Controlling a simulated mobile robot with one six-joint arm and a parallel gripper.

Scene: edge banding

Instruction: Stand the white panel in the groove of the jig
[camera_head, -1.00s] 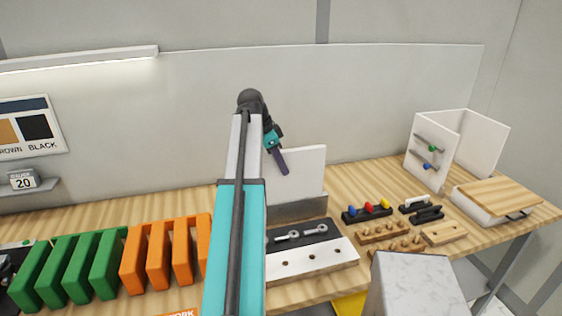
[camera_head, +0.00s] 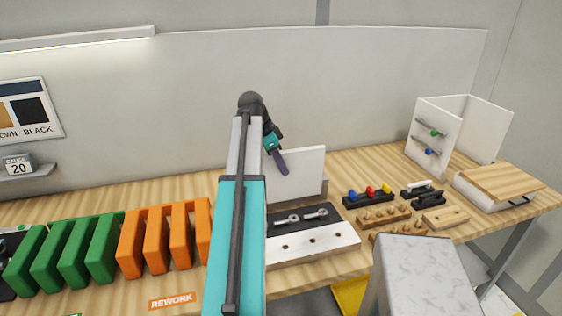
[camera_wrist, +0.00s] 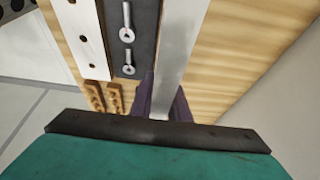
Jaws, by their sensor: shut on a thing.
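The white panel (camera_head: 306,170) stands upright at the back of the jig in the head view. My gripper (camera_head: 282,163) is shut on its upper edge. In the wrist view, the panel (camera_wrist: 187,38) shows nearly edge-on as a pale strip between the fingers (camera_wrist: 163,103). The jig (camera_head: 325,242) has a white front strip with holes and a dark strip with two metal bolts, which also show in the wrist view (camera_wrist: 127,34). The panel's lower edge is close to the jig's back; I cannot tell whether it is seated in the groove.
Green (camera_head: 75,255) and orange (camera_head: 160,240) racks stand to the left. Colored knobs (camera_head: 370,192), wooden peg blocks (camera_head: 383,217) and black handles (camera_head: 428,197) lie to the right. A white cabinet (camera_head: 436,135) stands at the far right. A pale block (camera_head: 425,270) is in the foreground.

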